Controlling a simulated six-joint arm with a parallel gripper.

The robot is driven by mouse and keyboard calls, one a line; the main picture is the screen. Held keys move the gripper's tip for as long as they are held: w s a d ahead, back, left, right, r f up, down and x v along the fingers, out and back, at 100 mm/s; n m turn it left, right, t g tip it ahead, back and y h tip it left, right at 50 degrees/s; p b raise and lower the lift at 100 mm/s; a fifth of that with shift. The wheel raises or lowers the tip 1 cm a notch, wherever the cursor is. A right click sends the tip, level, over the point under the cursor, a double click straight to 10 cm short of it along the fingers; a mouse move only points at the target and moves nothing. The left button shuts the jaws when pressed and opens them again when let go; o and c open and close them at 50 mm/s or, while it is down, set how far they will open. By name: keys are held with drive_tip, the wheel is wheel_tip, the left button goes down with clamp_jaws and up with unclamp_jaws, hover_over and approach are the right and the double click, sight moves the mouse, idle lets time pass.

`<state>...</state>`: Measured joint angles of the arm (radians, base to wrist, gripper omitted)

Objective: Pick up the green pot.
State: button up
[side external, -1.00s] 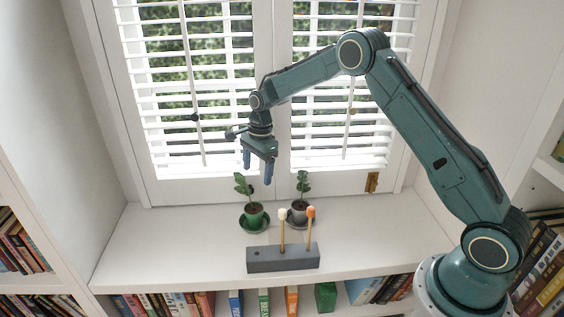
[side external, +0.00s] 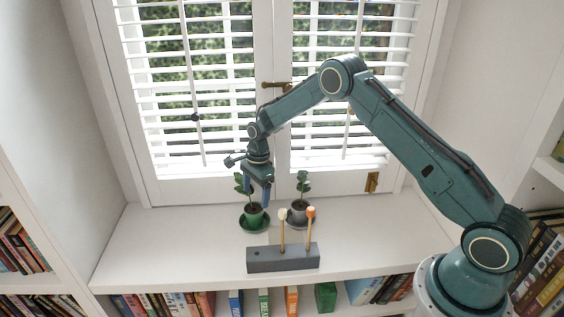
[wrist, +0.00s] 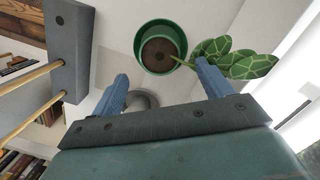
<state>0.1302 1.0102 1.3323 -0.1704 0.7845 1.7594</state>
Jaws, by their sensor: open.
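The green pot (side external: 254,219) stands upright on a green saucer (side external: 241,224) on the white sill, with a leafy plant in it. In the wrist view the green pot (wrist: 139,42) is seen from above, with brown soil and patterned leaves to its right. My gripper (side external: 258,196) is open, pointing down, with its fingers at the height of the plant just above the pot. In the wrist view my gripper (wrist: 162,74) has its two blue fingers apart and nothing between them; the pot lies just beyond the tips.
A grey pot (side external: 298,216) with a plant stands close on the right. The shuttered window (side external: 200,120) is behind. The sill's left side is clear.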

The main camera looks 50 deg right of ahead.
sight(254, 210)
drive_tip(key=shift+a+f, duration=0.15)
drive_tip(key=shift+f, duration=0.75)
drive_tip(key=shift+w+a+f, duration=0.1)
drive_tip(key=shift+a+f, duration=0.1)
drive_tip(key=shift+f, duration=1.1)
drive_tip(key=shift+w+a+f, duration=0.1)
drive_tip(key=shift+a+f, duration=0.1)
drive_tip(key=shift+f, duration=1.05)
drive_tip(key=c, duration=1.2)
